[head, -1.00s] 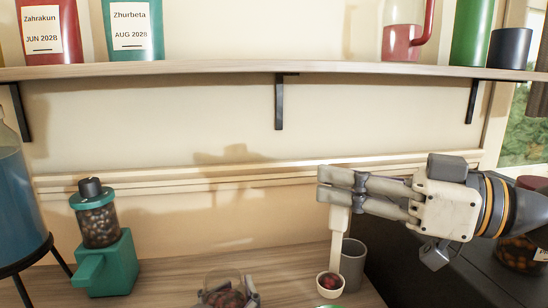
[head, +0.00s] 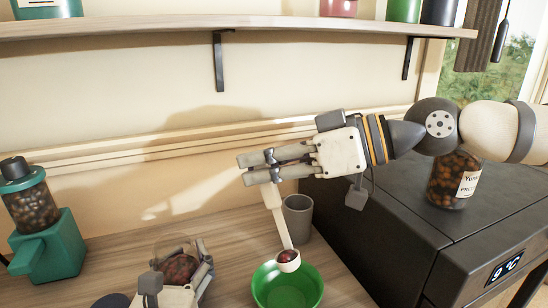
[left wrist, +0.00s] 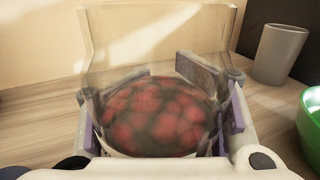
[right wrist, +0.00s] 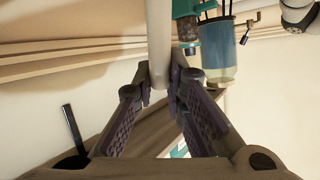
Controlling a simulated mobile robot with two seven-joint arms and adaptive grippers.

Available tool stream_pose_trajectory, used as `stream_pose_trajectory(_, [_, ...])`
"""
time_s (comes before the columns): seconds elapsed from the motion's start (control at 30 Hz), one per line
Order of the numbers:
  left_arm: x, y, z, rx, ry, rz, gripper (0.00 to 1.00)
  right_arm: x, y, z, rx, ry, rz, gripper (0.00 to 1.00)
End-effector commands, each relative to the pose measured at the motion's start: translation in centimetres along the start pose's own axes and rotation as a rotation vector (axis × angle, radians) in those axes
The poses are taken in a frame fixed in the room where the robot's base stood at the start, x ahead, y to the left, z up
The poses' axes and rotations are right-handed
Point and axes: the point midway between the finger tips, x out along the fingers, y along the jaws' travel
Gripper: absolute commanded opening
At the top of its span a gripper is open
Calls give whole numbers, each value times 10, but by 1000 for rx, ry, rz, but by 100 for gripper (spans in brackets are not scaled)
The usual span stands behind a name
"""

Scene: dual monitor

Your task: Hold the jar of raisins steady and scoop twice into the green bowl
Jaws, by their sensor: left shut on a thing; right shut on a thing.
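The clear jar of raisins (head: 180,265) stands on the wooden counter with dark red raisins inside. My left gripper (head: 180,275) is shut around it, and the left wrist view shows the jar (left wrist: 155,115) between its fingers. My right gripper (head: 258,168) is shut on the handle of a cream scoop (head: 277,215); the handle also shows in the right wrist view (right wrist: 158,45). The scoop hangs down, its cup (head: 288,261) holding dark red raisins. The cup is over the green bowl (head: 268,290), which shows partly in the left wrist view (left wrist: 311,128).
A grey cup (head: 298,217) stands behind the bowl. A green grinder (head: 45,245) is at the left. A dark appliance (head: 385,225) bounds the counter on the right, with a labelled jar (head: 452,182) on top. A shelf (head: 150,24) runs above.

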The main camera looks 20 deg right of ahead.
Motion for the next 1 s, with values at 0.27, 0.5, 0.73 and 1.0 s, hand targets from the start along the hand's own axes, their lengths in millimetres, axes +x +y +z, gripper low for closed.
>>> stream_pose_trajectory(0.27, [0,0,-1,1,2,1,8,24,10,3,67,-156,4,0])
stream_pose_trajectory(0.5, [0,0,-1,1,2,1,8,43,18,9,124,-289,7,0])
stream_pose_trajectory(0.73, [0,0,-1,1,2,1,8,61,27,17,181,-417,11,0])
stream_pose_trajectory(1.0, [0,0,-1,1,2,1,8,80,35,30,245,-568,14,0])
